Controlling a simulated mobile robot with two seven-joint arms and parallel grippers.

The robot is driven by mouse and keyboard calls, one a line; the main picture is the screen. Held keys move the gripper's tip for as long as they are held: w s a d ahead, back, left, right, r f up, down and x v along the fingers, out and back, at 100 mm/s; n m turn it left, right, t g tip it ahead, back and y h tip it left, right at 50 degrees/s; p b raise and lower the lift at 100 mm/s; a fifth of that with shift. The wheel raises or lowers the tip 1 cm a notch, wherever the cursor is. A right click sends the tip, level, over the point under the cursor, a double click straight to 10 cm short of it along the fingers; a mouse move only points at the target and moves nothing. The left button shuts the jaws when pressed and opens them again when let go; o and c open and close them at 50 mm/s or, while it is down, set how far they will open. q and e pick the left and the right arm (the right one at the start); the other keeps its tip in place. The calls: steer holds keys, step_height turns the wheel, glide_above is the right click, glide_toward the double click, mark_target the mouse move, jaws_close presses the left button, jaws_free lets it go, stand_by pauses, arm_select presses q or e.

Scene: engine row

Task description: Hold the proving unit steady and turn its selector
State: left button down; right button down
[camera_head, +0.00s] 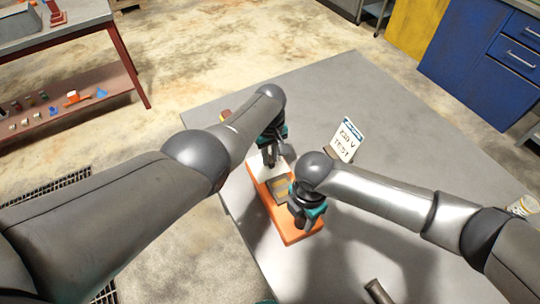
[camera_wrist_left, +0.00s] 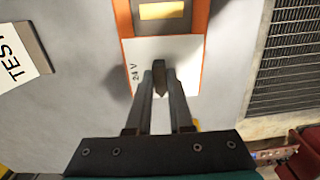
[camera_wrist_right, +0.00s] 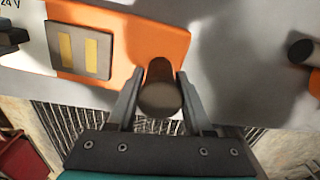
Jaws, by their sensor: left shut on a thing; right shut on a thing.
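The proving unit (camera_head: 293,238) is an orange box lying on the grey table, with a white plate at its far end and a yellow-striped panel in the middle. My left gripper (camera_head: 270,158) is at the far end. In the left wrist view its fingers are shut on the dark, pointed selector (camera_wrist_left: 160,76), beside a "24 V" mark on the white plate (camera_wrist_left: 185,50). My right gripper (camera_head: 300,220) is at the near end. In the right wrist view it is shut on a dark round post (camera_wrist_right: 160,98) on the orange face. The fingers partly hide both parts.
A card reading "230 V TEST" (camera_head: 347,138) stands on the table (camera_head: 400,160) right of the unit. A dark cylinder (camera_head: 378,291) lies near the front. A white pot (camera_head: 522,206) is at the right. Blue cabinets (camera_head: 480,60) stand behind. The table's right part is mostly clear.

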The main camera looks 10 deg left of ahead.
mark_target(270, 159)
arm_select(q)
steer(key=shift+m, duration=1.1)
steer(key=c, duration=0.8)
jaws_free()
steer(key=shift+r, duration=0.15)
step_height(270, 159, up, 12)
